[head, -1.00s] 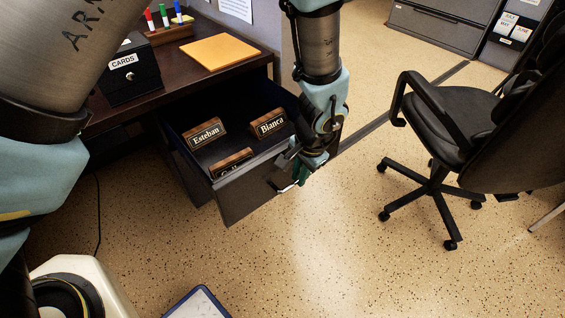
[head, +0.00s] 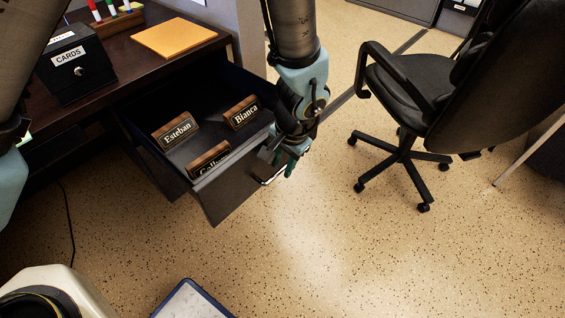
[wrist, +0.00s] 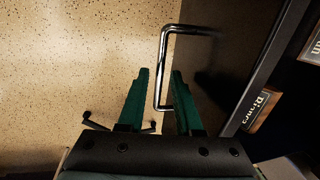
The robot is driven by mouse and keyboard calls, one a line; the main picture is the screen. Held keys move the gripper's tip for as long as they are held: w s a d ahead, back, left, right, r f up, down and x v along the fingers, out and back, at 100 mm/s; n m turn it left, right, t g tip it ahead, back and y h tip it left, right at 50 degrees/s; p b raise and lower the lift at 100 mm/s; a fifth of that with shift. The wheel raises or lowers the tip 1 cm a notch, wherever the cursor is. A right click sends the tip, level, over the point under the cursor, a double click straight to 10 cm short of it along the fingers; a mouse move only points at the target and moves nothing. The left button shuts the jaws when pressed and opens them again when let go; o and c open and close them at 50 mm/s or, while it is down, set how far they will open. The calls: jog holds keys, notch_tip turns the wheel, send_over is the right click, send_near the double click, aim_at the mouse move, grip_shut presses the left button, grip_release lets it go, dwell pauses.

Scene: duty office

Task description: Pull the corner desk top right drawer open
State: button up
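The corner desk's top right drawer (head: 222,192) stands well out from the dark desk (head: 120,67). Inside are nameplates "Esteban" (head: 175,131), "Bianca" (head: 242,113) and a third (head: 208,161), whose text is partly hidden by the drawer front. My gripper (head: 278,166) is at the right part of the drawer front. In the wrist view, my gripper's green fingers (wrist: 160,71) are apart. The bar of the chrome handle (wrist: 163,50) lies between them, with a gap visible on both sides.
A black office chair (head: 410,92) stands to the right. A black "CARDS" box (head: 75,70), an orange folder (head: 173,38) and a marker holder (head: 115,22) are on the desk. A blue-edged white object (head: 190,302) is at the bottom. The speckled floor before the drawer is clear.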

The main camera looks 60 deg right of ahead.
jog(key=shift+o, duration=0.5)
jog(key=shift+r, duration=0.1)
notch_tip(320, 180, up, 10)
jog(key=s, duration=0.2)
jog(key=shift+r, duration=0.25)
jog(key=shift+a, duration=0.1)
jog(key=w+a+r+n+p, duration=0.2)
jog(key=w+a+r+n, duration=0.15)
jog(key=w+a, duration=0.4)
jog(key=w+a+r+n+g+p, duration=0.15)
jog(key=w+a+r, duration=0.25)
jog(key=w, duration=0.6)
jog(key=w+a+r+n+t+p, duration=0.1)
jog(key=w+a+r+n+p, duration=0.15)
jog(key=w+a+n, duration=0.4)
jog(key=w+a+r+n+p, duration=0.1)
jog(key=w+a+r+n, duration=0.1)
jog(key=a, duration=0.6)
jog(key=w+a+r+n+p, duration=0.1)
jog(key=a+r, duration=0.3)
jog(key=a, duration=0.4)
jog(key=w+a+r+n+p, duration=0.2)
jog(key=w+a+r+n, duration=0.1)
jog(key=a, duration=0.6)
jog(key=shift+w, duration=0.2)
